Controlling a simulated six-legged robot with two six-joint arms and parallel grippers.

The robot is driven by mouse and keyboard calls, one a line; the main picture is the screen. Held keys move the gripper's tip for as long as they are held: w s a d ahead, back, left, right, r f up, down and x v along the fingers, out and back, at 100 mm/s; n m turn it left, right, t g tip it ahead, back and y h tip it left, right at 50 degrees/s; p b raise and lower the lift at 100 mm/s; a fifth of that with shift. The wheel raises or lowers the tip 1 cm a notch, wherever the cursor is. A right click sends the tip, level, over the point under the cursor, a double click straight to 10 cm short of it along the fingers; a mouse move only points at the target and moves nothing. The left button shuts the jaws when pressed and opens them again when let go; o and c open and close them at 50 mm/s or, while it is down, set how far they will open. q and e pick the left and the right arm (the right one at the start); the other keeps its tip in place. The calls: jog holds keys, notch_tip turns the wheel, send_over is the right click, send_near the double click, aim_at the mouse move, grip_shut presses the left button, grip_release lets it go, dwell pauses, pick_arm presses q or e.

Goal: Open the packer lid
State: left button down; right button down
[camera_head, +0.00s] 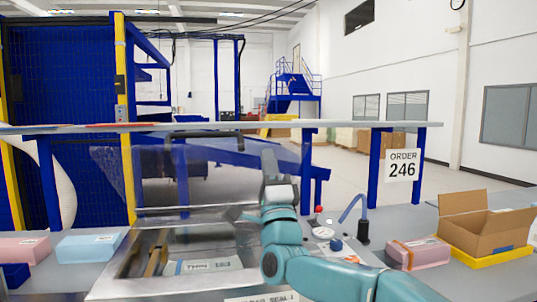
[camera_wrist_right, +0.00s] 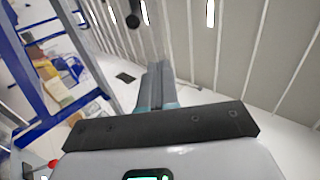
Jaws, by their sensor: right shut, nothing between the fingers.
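The packer (camera_head: 115,280) is a metal-framed box in the lower middle of the head view. Its clear lid (camera_head: 215,175) stands raised, steeply tilted, with a dark bar (camera_head: 200,134) along the top. Inside the packer lies a pale labelled pack (camera_head: 203,265). My right gripper (camera_head: 268,158) points upward at the lid's right side, with its fingers together and empty. I cannot tell whether it touches the lid. In the right wrist view the closed fingers (camera_wrist_right: 158,85) point toward the ceiling. My left gripper is not in view.
Pink (camera_head: 25,248) and blue (camera_head: 90,247) blocks lie left of the packer. At right are a pink block (camera_head: 418,253), an open cardboard box (camera_head: 485,222) on a yellow tray (camera_head: 490,256), and a blue lamp-like arm (camera_head: 350,208). A shelf (camera_head: 340,124) spans behind the packer.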

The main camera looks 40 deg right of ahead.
jog(key=shift+w+d+r, duration=0.1)
jog(key=shift+w+r, duration=0.05)
